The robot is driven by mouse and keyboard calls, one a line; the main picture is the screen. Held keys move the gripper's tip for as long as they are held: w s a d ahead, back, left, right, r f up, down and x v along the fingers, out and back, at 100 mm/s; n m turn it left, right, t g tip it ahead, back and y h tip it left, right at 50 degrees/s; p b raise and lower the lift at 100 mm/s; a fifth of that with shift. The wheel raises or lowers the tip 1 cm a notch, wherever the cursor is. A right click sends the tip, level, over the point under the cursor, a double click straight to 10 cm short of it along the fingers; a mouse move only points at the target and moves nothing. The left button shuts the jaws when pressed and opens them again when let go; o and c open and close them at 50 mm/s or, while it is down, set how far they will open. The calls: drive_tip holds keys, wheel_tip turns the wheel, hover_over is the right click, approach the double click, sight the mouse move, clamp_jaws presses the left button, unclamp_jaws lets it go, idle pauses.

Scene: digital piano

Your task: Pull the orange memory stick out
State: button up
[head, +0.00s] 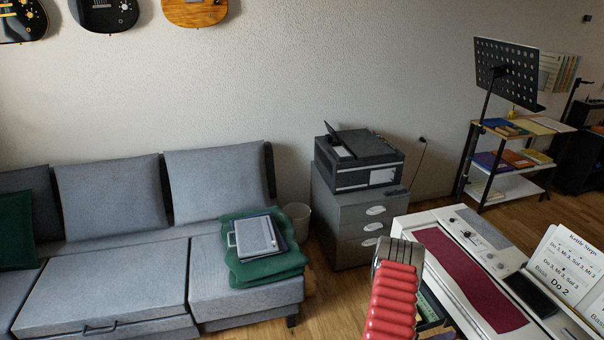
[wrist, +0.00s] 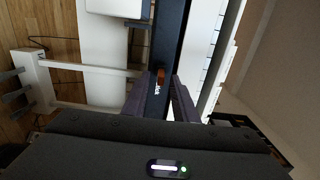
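The orange memory stick (wrist: 161,77) is a small orange block on the dark panel (wrist: 168,45) of the digital piano, seen in the wrist view. Part of a white label ending in "stick" shows just below it. My gripper (wrist: 162,76) is open. Its two dark purple fingers stand on either side of the stick, with a narrow gap between them. I cannot tell whether either finger touches it. In the head view the piano (head: 470,262) is at the lower right, and neither the stick nor my gripper tips show there.
White keys (wrist: 205,55) run right of the dark panel in the wrist view. In the head view, open songbooks (head: 568,268) stand on the piano. A grey drawer cabinet (head: 352,215) with a printer (head: 358,160) stands behind it. A grey sofa (head: 120,240) fills the left.

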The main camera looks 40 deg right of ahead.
drive_tip(key=shift+s+d, duration=0.1)
drive_tip(key=shift+d, duration=0.2)
drive_tip(key=shift+c, duration=0.5)
clamp_jaws()
